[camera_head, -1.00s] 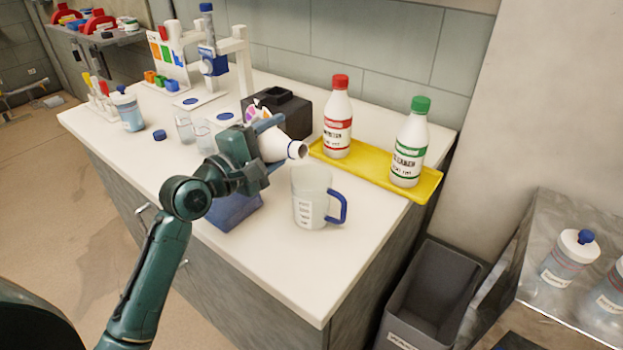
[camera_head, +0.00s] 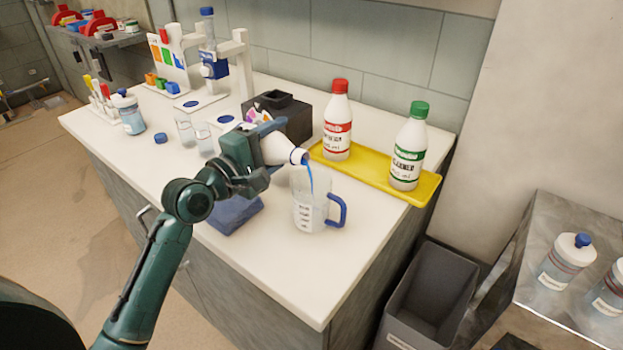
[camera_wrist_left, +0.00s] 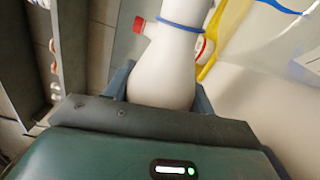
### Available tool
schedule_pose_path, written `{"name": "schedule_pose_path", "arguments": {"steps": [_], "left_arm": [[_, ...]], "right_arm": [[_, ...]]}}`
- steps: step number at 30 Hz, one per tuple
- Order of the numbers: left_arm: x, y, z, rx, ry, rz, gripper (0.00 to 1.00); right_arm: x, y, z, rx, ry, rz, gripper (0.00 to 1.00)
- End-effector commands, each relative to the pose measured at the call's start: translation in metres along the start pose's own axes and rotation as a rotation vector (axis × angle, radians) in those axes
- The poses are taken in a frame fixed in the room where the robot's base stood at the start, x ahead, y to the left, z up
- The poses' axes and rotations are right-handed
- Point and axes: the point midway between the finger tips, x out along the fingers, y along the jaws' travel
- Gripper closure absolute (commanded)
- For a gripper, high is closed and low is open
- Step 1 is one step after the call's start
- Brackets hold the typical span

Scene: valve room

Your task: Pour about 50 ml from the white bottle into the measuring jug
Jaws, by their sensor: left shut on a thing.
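My left gripper (camera_head: 262,150) is shut on the white bottle (camera_head: 280,150), which is tilted with its mouth to the right and down. A thin blue stream (camera_head: 309,178) runs from the mouth into the measuring jug (camera_head: 308,208). The jug is clear, has a blue handle on its right and stands upright on the white counter (camera_head: 265,262). The mouth is above the jug's rim and apart from it. In the left wrist view the white bottle (camera_wrist_left: 165,75) lies between the fingers. The level in the jug is hard to read. My right gripper is not in view.
A yellow tray (camera_head: 372,178) behind the jug holds a red-capped bottle (camera_head: 338,125) and a green-capped bottle (camera_head: 408,150). A black box (camera_head: 290,118) stands behind the gripper. A blue cloth-like item (camera_head: 232,215) lies left of the jug. The counter in front is clear.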

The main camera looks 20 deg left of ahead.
Motion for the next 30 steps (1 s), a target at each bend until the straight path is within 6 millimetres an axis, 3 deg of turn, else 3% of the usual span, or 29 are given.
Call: {"name": "schedule_pose_path", "arguments": {"steps": [30], "left_arm": [[0.0001, 0.0005, -0.0015, 0.046, 0.0, 0.002, 0.77]], "right_arm": [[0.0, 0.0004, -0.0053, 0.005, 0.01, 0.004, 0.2]]}}
